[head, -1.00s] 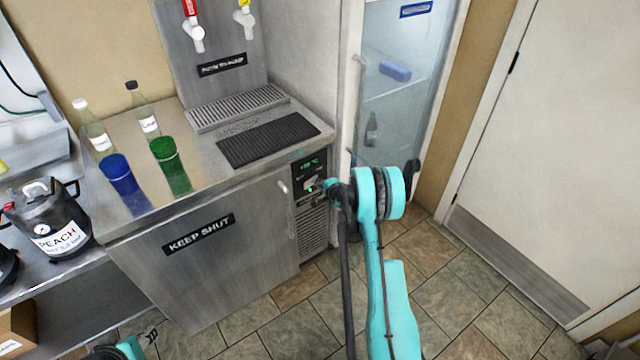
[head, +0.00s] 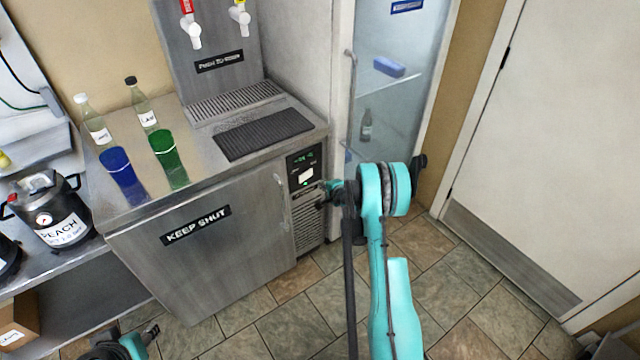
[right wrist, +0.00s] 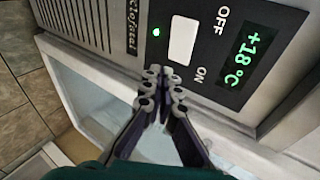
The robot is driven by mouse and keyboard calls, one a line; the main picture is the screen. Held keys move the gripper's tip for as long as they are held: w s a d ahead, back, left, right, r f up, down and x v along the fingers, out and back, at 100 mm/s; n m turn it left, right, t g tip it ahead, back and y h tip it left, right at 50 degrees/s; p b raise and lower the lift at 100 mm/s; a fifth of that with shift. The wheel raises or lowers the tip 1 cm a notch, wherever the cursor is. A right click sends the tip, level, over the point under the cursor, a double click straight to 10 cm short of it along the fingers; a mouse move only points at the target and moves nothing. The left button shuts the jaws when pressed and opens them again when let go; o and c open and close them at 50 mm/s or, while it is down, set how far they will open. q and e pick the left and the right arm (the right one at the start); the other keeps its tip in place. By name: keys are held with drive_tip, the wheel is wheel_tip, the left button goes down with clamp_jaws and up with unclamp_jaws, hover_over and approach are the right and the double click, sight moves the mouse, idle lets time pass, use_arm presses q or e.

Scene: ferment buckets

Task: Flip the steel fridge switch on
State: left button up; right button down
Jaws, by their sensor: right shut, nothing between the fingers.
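The steel fridge (head: 215,260) is the low cabinet with a "KEEP SHUT" label. Its black control panel (head: 303,165) is at the upper right of its front. In the right wrist view the panel carries a white rocker switch (right wrist: 182,40) between the words OFF and ON, a lit green lamp (right wrist: 156,32) and a display (right wrist: 245,58) reading +18°C. My right gripper (right wrist: 160,80) is shut and empty, its tips just off the switch near the panel's edge; the head view shows it (head: 322,198) below the switch. My left gripper (head: 150,334) is partly visible at the bottom left.
On the steel top stand a blue cup (head: 122,175), a green cup (head: 168,160), two bottles and a black mat (head: 262,134). A glass-door fridge (head: 385,110) stands to the right. A black PEACH keg (head: 55,215) is at left. Tiled floor in front is open.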

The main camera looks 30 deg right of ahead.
drive_tip(key=s+d+r+p, duration=0.1)
drive_tip(key=s+r+p, duration=0.1)
drive_tip(key=s+r, duration=0.2)
drive_tip(key=shift+s+d+p, duration=0.3)
drive_tip(key=shift+s+d, duration=0.05)
drive_tip(key=shift+s, duration=1.05)
drive_tip(key=s+a+r+n+g, duration=0.1)
drive_tip(key=s+a+r+n, duration=0.2)
drive_tip(key=a+r, duration=0.35)
drive_tip(key=s+a+r+n+g+y, duration=0.1)
drive_tip(key=s+a+r+n, duration=0.15)
drive_tip(key=a+r, duration=0.4)
drive_tip(key=s+a+r+n+g, duration=0.1)
drive_tip(key=s+a+r+n, duration=0.1)
drive_tip(key=a+r+n, duration=0.35)
drive_tip(key=s+a+r+n, duration=0.1)
drive_tip(key=s+a+n, duration=0.1)
drive_tip(key=s, duration=0.5)
drive_tip(key=s+a+r+n+g, duration=0.1)
drive_tip(key=s+a+r+n, duration=0.1)
drive_tip(key=s, duration=0.6)
drive_tip(key=s+a+r+n+g, duration=0.1)
drive_tip(key=s+a+n, duration=0.2)
drive_tip(key=s+a, duration=0.3)
drive_tip(key=shift+s+r+n, duration=0.3)
drive_tip(key=shift+s+n, duration=0.1)
drive_tip(key=shift+s, duration=0.25)
